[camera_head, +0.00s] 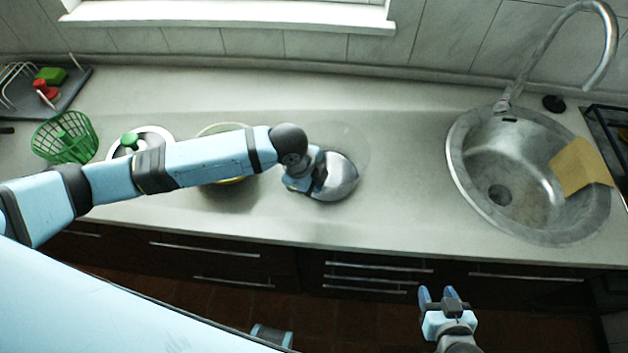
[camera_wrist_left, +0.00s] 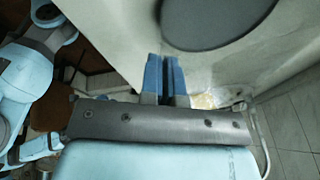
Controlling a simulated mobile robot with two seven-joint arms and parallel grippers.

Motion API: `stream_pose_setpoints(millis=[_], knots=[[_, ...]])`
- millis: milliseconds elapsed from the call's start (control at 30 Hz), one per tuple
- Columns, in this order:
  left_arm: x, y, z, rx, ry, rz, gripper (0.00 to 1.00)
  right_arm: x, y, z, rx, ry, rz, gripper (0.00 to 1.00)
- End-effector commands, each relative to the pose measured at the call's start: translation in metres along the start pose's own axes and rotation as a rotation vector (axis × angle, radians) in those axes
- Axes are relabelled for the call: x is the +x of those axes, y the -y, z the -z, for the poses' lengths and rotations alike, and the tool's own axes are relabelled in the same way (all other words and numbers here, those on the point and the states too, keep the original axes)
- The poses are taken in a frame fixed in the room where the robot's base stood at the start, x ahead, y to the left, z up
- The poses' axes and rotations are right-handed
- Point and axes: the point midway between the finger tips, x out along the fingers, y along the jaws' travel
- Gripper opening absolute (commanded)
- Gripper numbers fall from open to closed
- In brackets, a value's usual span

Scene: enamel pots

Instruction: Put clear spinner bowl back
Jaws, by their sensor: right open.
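The clear spinner bowl (camera_head: 352,133) shows only as a faint see-through round outline on the counter, behind a shiny steel dome-shaped piece (camera_head: 343,178). My left gripper (camera_head: 312,178) is at the left side of this steel piece and partly hides it. In the left wrist view the two blue fingers (camera_wrist_left: 165,78) stand close together, and a large dark grey oval lies beyond them. I cannot tell whether a thin clear rim is between them. My right gripper (camera_head: 443,294) is open and empty, in front of the counter's front edge.
A green basket (camera_head: 65,138), a white round piece with a green knob (camera_head: 130,141) and a yellow-rimmed pot (camera_head: 222,128) stand left, the pot partly behind my arm. A steel sink (camera_head: 480,190) with a yellow cloth (camera_head: 580,167) is right. Counter between bowl and sink is clear.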

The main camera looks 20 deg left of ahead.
Motion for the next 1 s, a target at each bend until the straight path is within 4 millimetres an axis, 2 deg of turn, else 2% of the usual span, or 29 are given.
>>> stream_pose_setpoints(millis=[333, 400, 467, 767, 867, 1000], knots=[[0.002, 0.000, 0.000, 0.001, -0.002, 0.003, 0.00, 0.000, 0.000, -0.003, 0.001, 0.007, 0.000, 0.50], [0.003, 0.000, 0.000, 0.000, -0.001, 0.002, 0.17, 0.000, 0.000, -0.003, 0.001, 0.006, 0.000, 0.50], [0.003, 0.000, 0.000, 0.000, -0.001, 0.002, 0.28, 0.000, 0.000, -0.003, 0.001, 0.006, 0.000, 0.50], [0.001, 0.000, 0.000, 0.000, -0.001, 0.002, 0.28, 0.000, 0.000, -0.001, 0.002, 0.001, 0.000, 0.50], [-0.008, 0.001, 0.000, 0.001, -0.001, 0.003, 0.28, 0.000, 0.000, -0.001, 0.002, 0.000, 0.000, 0.50], [-0.032, 0.001, -0.001, 0.001, -0.001, 0.005, 0.28, 0.001, 0.000, -0.002, 0.002, 0.000, 0.000, 0.50]])
